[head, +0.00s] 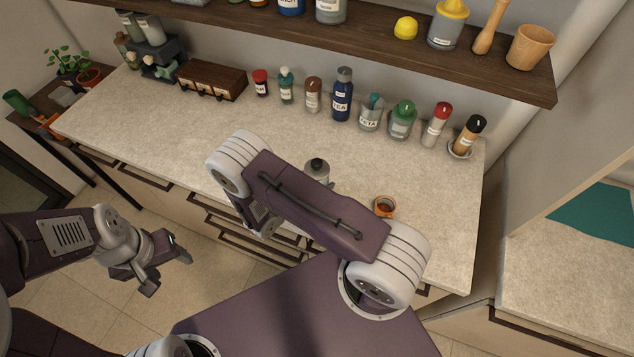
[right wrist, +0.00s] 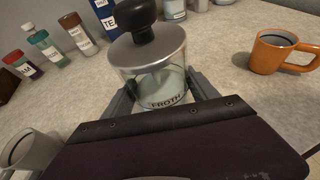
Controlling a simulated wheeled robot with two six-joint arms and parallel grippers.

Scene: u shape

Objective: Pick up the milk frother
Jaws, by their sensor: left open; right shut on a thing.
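The milk frother is a clear jar with a FROTH label, a silver lid and a black knob. In the head view the milk frother (head: 317,172) shows just behind my right arm, its lower part hidden. In the right wrist view the frother (right wrist: 152,62) sits between the two fingers of my right gripper (right wrist: 158,90), which is shut on its body. I cannot tell whether its base touches the counter. My right gripper is hidden behind the arm in the head view. My left gripper (head: 165,262) is open and empty, low in front of the counter.
An orange mug (head: 384,207) stands on the counter (head: 200,140) to the right of the frother. A pale cup (right wrist: 28,150) is at lower left in the right wrist view. Several labelled jars line the back, under a dark shelf (head: 380,55). The counter's left-middle is clear.

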